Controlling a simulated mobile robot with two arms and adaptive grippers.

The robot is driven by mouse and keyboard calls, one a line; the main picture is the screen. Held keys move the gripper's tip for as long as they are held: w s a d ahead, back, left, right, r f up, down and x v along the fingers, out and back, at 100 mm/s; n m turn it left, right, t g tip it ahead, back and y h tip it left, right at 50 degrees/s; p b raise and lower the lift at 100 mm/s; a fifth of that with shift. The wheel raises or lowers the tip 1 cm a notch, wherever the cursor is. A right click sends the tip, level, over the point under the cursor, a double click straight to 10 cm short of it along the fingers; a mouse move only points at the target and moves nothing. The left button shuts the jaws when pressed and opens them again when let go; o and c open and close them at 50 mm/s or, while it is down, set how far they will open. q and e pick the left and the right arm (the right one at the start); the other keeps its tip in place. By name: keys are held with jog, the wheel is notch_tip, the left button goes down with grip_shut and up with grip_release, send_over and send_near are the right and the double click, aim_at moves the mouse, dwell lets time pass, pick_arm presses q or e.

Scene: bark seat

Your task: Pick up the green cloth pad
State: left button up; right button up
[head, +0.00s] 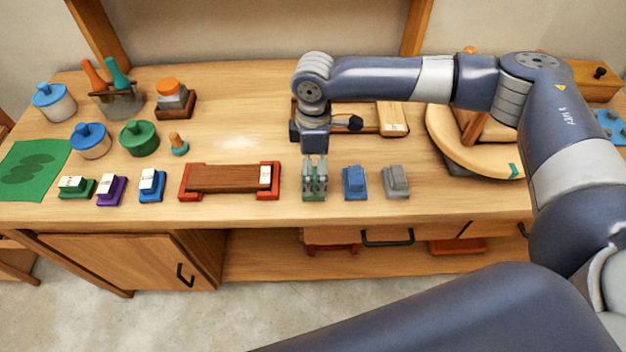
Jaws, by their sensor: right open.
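The green cloth pad (314,195) lies near the front edge of the workbench, left of a blue pad (355,182) and a grey pad (396,181). My right gripper (314,181) points down directly over the green pad, with its fingers open. The fingers and wrist hide much of the pad, so I cannot tell whether they touch it. My left gripper is not in view.
A wooden block in a red-ended holder (229,179) stands just left of the green pad. A wooden board (392,118) lies behind my gripper, and a round wooden piece (447,141) stands to the right. The bench (240,138) is clear behind the holder.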

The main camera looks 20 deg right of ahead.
aim_at(315, 198)
notch_tip(315, 198, down, 5)
jog(key=shift+w+r+p, duration=0.1)
jog(key=shift+w+p, duration=0.05)
jog(key=shift+p, duration=0.45)
jog(key=c, duration=1.2)
